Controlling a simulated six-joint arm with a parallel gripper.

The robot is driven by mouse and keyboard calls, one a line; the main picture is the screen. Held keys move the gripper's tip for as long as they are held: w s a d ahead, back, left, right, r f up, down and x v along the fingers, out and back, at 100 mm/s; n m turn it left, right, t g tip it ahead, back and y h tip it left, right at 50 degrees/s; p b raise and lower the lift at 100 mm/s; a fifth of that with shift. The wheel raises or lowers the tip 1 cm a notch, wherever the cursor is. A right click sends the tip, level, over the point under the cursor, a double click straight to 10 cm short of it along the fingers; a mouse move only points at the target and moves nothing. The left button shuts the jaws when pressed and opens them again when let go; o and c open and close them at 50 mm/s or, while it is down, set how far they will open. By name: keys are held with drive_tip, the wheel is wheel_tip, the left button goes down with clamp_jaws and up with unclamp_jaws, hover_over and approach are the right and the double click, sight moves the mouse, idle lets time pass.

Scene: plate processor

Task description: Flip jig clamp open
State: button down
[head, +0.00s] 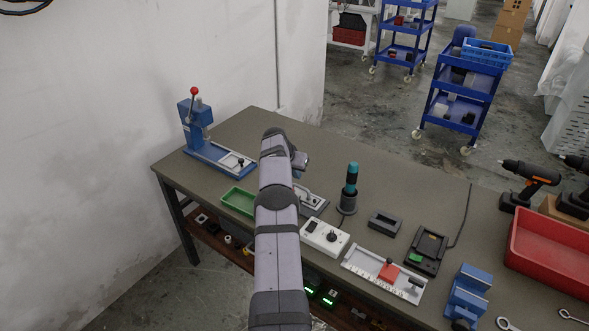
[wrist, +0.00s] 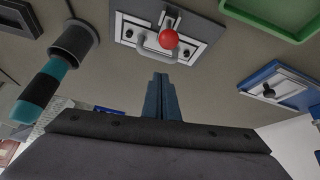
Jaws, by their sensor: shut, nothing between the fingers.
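The jig is a light grey plate with a clamp on it. In the wrist view the jig plate (wrist: 205,27) is at the top middle, and the clamp's red ball knob (wrist: 168,39) and a grey U-shaped bar show on it. In the head view the jig (head: 317,203) is partly hidden behind my arm. My gripper (wrist: 161,78) is shut and empty, its blue-grey fingertips just short of the clamp in the picture and apart from the knob. In the head view my gripper (head: 297,174) hangs above the bench, mostly hidden. The clamp lever's exact angle is hard to tell.
A green tray (head: 238,203) and a blue press (head: 210,153) lie left of the jig. A teal-handled tool in a holder (head: 348,203) stands close on its right. A white switch box (head: 324,238) sits in front. The far middle bench (head: 400,165) is clear.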

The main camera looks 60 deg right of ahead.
drive_tip(key=shift+s+a+f+p, duration=0.2)
drive_tip(key=shift+a+p, duration=0.25)
drive_tip(key=shift+a, duration=0.5)
drive_tip(key=shift+s+a+f+p, duration=0.15)
drive_tip(key=shift+a+p, duration=0.3)
drive_tip(key=shift+a, duration=0.5)
drive_tip(key=shift+r, duration=0.1)
drive_tip(key=shift+a+f+b, duration=0.1)
drive_tip(key=shift+f+b, duration=0.1)
drive_tip(key=shift+b, duration=0.65)
drive_tip(key=shift+a+b, duration=0.1)
drive_tip(key=shift+b, duration=0.35)
